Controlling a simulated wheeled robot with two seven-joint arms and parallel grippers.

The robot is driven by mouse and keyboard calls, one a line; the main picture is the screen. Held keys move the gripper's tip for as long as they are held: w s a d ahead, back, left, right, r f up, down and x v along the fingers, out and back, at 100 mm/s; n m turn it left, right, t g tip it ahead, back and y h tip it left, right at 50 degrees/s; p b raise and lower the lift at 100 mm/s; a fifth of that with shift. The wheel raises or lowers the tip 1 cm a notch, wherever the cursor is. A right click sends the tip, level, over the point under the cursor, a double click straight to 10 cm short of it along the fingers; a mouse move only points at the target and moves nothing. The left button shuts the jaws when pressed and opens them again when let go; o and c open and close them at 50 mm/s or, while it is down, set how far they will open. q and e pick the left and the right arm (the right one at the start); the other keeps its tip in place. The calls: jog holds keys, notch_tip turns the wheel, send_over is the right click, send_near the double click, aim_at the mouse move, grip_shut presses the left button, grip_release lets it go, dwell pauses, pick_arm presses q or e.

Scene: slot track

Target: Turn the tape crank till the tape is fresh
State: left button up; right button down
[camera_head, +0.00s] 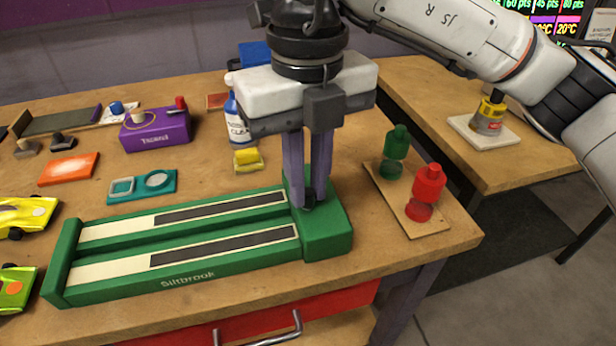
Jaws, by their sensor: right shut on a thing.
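The green tape device (200,285) marked "Siltbrook" lies along the front of the workbench. Its two lanes each carry a strip, pale at the left (115,272) and dark over the longer right part (225,246). At its right end stands a green block (328,236). My right gripper (308,200) points down over this block, its fingers close together. It is shut on a small dark part at the block's top, seemingly the tape crank; the fingers hide most of it. My left gripper is not in view.
Green (396,145) and red (427,187) bottles stand on a board at the right. Behind the device are a yellow block (248,160), a blue-white bottle (237,122), a teal tray (143,187) and a purple box (155,130). Toy cars (25,214) sit at the left.

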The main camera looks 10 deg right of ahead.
aim_at(308, 192)
jog(key=shift+r, duration=0.1)
jog(key=c, duration=1.7)
grip_release()
jog(key=shift+c, duration=0.2)
notch_tip(308, 192, up, 10)
jog(key=p, duration=0.1)
jog(key=shift+r+p, duration=0.15)
jog(key=shift+p, duration=0.25)
